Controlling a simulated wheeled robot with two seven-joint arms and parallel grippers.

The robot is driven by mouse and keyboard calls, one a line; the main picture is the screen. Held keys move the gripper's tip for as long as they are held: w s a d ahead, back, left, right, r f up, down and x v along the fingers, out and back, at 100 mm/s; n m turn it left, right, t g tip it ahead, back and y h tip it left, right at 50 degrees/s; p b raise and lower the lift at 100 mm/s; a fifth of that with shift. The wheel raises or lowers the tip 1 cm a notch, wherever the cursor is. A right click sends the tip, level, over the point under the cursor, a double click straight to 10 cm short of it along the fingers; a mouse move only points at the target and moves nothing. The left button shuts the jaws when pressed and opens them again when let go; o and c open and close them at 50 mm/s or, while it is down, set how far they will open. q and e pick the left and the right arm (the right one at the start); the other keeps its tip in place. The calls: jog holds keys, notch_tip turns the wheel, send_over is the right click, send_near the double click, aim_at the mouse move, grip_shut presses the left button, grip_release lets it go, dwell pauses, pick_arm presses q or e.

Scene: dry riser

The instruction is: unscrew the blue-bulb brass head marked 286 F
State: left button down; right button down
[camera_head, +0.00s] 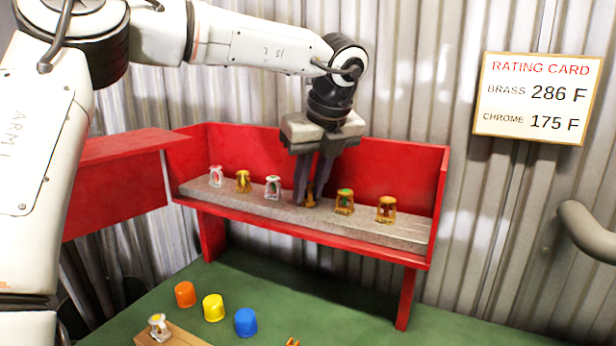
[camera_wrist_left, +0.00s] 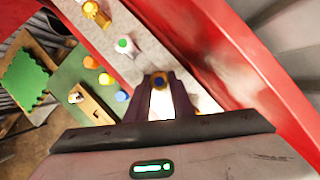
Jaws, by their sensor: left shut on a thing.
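My left gripper (camera_head: 308,192) points down at the grey shelf strip and is shut on a brass head (camera_head: 311,196), mostly hidden by the fingers. In the left wrist view this head shows a blue bulb (camera_wrist_left: 159,83) between the fingertips. It appears upright at the strip; its thread is hidden. To its right stand a green-bulb brass head (camera_head: 344,201) and another brass head (camera_head: 386,210). To its left stand a chrome head (camera_head: 273,187), a brass head (camera_head: 243,181) and a chrome head with a reddish bulb (camera_head: 215,176). My right gripper is out of view.
The rating card (camera_head: 538,98) reads brass 286 F, chrome 175 F. Red walls (camera_head: 405,165) back and flank the strip. Orange (camera_head: 185,294), yellow (camera_head: 213,307) and blue (camera_head: 246,322) caps stand on green floor near a wooden block (camera_head: 180,338) bearing a head. A grey pipe (camera_head: 585,230) is right.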

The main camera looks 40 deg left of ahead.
pick_arm(q)
jog(key=shift+n, duration=0.3)
jog(key=n+p, duration=0.1)
jog(key=n+g+p, duration=0.1)
jog(key=n+p, duration=0.1)
jog(key=n+g+p, duration=0.1)
jog(key=shift+w+r, duration=0.2)
jog(key=shift+r, duration=0.05)
jog(key=shift+f+n+p, duration=0.15)
jog(key=shift+n+p, duration=0.5)
jog(key=shift+n, duration=0.15)
jog(key=shift+f, duration=0.1)
jog(key=c, duration=1.5)
grip_release()
jog(key=shift+g, duration=0.3)
